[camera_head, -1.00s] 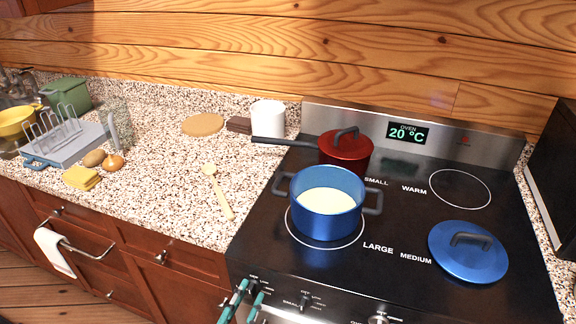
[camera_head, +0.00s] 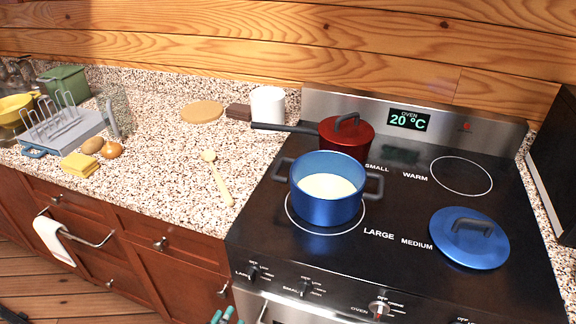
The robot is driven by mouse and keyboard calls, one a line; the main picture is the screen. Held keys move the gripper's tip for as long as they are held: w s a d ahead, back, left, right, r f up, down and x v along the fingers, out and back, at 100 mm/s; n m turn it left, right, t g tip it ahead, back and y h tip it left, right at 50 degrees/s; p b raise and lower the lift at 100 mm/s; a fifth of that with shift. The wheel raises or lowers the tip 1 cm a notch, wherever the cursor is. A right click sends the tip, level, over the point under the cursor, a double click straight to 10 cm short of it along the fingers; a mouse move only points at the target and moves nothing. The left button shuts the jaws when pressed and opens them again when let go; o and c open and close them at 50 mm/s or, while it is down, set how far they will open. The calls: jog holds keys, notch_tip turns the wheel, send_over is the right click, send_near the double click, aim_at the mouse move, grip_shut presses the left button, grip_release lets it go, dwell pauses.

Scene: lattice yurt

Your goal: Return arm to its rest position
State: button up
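My gripper (camera_head: 227,316) shows only as teal fingertips at the bottom edge, in front of the stove. The tips stand apart with nothing seen between them; the rest of it is below the frame. The blue pot (camera_head: 326,196) stands upright on the large burner, uncovered, with pale contents. Its blue lid (camera_head: 469,245) lies on the stovetop to the right, by the word MEDIUM. The gripper is apart from both.
A red saucepan (camera_head: 348,137) with its lid on stands at the back of the stove, handle pointing left. A towel (camera_head: 52,240) hangs below.

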jog(key=shift+s+d+f+n+g+h, duration=0.1)
jog(key=shift+d+f+n+g+h, duration=0.2)
jog(key=shift+d+n, duration=0.25)
jog(key=shift+s+d+f+n+g+h, duration=0.1)
jog(key=shift+d+f+n+g+h, duration=0.2)
jog(key=shift+n, duration=0.35)
jog(key=shift+d+r, duration=0.1)
jog(key=shift+d, duration=0.05)
